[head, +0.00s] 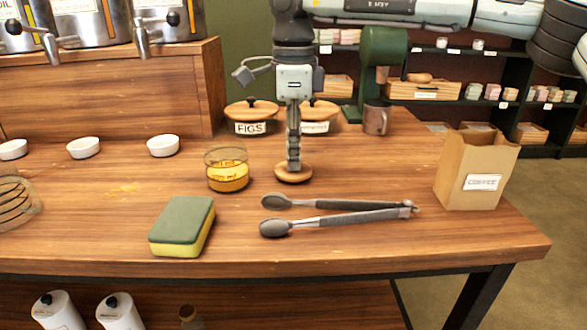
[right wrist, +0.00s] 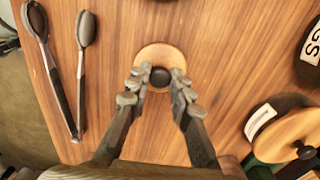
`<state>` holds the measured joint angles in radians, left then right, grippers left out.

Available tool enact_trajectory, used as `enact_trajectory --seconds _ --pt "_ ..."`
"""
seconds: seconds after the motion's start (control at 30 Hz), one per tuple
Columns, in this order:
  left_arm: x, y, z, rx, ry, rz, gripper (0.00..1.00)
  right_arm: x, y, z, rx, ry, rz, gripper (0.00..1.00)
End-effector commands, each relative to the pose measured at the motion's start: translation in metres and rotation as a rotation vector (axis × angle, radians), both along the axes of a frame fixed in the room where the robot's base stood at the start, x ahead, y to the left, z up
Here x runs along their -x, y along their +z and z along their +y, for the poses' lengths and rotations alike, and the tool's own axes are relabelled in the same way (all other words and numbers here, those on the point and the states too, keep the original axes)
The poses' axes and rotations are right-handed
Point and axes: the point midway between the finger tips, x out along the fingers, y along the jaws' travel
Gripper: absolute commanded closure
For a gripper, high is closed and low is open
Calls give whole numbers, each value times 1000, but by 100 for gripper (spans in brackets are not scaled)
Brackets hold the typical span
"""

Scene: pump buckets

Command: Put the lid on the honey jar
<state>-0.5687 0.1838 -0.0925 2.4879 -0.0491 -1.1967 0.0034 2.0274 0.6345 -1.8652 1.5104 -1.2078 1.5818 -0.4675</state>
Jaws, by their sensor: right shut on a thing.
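The honey jar (head: 228,182) is a low open glass jar with amber honey and a yellow label, standing upright on the table left of my right gripper. The lid (head: 293,175) is a round wooden disc, and its dark knob shows in the right wrist view (right wrist: 160,77). My right gripper (head: 294,164) points straight down and is shut on the lid by its knob. The lid is at or just above the tabletop; I cannot tell whether it touches. It is apart from the jar. My left gripper is not in view.
Tongs (head: 335,217) lie in front of the lid, and a sponge (head: 182,226) is in front of the jar. The figs jar (head: 251,112) and another lidded jar stand behind. A paper bag (head: 476,170) is at right, a mug (head: 376,119) behind, white bowls (head: 163,145) at left.

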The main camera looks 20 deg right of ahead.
Motion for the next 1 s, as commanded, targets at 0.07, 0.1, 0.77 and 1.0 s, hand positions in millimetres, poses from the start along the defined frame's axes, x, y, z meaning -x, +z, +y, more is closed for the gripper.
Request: enact_trajectory --seconds 0.07,0.1,0.77,1.0 --pt "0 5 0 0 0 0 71 0 5 0 -1 -1 0 91" --pt "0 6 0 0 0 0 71 0 7 0 -1 -1 0 91" --pt "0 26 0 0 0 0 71 0 33 0 0 -1 0 91" --pt "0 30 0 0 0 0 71 0 39 0 0 -1 0 91"
